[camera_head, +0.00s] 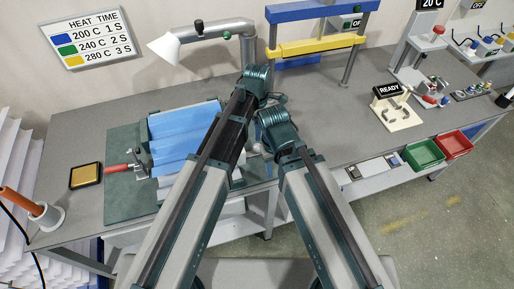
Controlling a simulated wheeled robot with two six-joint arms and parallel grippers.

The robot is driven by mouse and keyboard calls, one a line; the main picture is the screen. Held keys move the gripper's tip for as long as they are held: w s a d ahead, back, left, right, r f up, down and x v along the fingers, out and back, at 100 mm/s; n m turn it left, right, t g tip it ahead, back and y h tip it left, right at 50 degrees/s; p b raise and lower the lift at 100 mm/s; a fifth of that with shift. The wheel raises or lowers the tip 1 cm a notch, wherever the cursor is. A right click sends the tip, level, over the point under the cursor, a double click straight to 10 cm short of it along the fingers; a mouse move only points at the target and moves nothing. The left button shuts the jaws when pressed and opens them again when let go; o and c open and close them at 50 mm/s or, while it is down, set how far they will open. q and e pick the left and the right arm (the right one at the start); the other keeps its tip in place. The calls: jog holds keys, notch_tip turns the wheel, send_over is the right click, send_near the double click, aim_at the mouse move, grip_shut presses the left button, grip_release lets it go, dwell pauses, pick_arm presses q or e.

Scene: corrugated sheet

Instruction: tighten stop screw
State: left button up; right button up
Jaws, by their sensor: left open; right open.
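No stop screw can be made out for certain at this size. A blue corrugated sheet (183,128) lies on a dark green fixture plate (122,199) at the left of the bench. A red-handled clamp (122,168) stands at the plate's left side, beside the sheet. My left gripper (277,98) is over the middle of the bench, right of the sheet, and open. My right gripper (262,149) is just below it, also open and apart from the clamp. My arms hide the right part of the fixture.
A yellow pad (86,176) lies left of the fixture. A READY stand (396,108), green bin (424,154) and red bin (455,144) are at right.

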aim_at(257, 146)
pick_arm(q)
notch_tip(257, 146, down, 10)
jog(key=b, duration=0.8)
jog(key=shift+b, duration=0.4)
jog(key=shift+r, duration=0.1)
grip_shut()
